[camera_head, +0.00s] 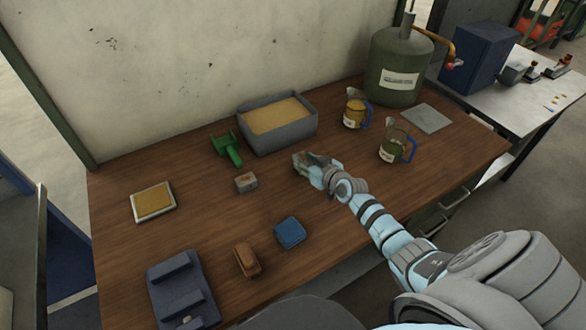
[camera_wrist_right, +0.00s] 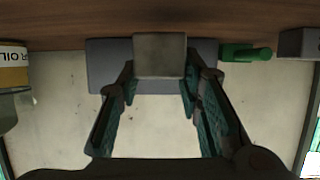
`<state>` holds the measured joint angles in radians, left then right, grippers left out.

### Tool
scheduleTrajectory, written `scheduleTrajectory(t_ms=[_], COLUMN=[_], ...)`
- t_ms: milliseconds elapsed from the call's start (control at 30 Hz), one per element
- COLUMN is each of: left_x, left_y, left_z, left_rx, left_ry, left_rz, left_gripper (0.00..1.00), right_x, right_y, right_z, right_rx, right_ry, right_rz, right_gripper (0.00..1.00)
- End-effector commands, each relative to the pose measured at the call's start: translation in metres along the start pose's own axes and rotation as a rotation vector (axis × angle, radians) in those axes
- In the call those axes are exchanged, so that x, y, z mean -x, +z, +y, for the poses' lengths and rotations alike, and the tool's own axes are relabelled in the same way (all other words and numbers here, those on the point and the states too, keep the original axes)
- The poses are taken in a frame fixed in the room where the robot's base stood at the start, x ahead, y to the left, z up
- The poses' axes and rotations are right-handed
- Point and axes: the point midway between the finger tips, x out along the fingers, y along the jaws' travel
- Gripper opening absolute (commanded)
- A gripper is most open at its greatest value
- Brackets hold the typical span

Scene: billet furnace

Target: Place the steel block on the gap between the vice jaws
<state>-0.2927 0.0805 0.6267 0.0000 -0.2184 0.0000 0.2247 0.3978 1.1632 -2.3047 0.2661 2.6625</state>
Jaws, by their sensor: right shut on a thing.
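The steel block (camera_wrist_right: 160,55) is a plain grey block between the two fingers of my right gripper (camera_wrist_right: 160,88). In the head view my right gripper (camera_head: 305,163) is shut on it low over the middle of the table, in front of the grey bin, and the block is mostly hidden there. The blue-grey vice (camera_head: 181,291) sits at the table's front left, with raised jaws and a gap between them. It is far to the left and nearer than the gripper. My left gripper does not show.
A grey bin of yellowish material (camera_head: 279,144), a green tool (camera_head: 230,149) and a small labelled block (camera_head: 246,182) are near the gripper. Two jugs (camera_head: 355,113) (camera_head: 393,151) stand right. A brown brush-like piece (camera_head: 247,260) and blue pad (camera_head: 290,233) lie right of the vice.

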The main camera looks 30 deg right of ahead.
Motion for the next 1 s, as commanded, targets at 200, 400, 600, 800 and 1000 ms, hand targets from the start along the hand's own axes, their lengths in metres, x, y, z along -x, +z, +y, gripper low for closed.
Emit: scheduleTrajectory(t_ms=[200, 400, 600, 800, 1000], left_x=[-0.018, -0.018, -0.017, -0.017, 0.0], left_y=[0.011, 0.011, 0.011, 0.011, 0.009], left_z=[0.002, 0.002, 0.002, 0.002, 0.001], left_rx=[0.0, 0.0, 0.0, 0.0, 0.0], left_ry=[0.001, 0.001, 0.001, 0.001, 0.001], left_rz=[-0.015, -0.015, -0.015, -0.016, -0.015], left_gripper=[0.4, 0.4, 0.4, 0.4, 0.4], right_x=[-0.006, -0.006, -0.006, -0.006, 0.001], right_y=[0.015, 0.018, 0.017, 0.016, 0.006], right_z=[0.001, 0.0, -0.001, -0.001, -0.008], right_rx=[-0.001, -0.003, -0.002, -0.001, 0.002], right_ry=[0.001, -0.001, -0.001, -0.001, -0.012], right_rz=[0.001, -0.004, -0.004, -0.003, -0.006], right_gripper=[0.0, 0.34, 0.53, 0.53, 0.53])
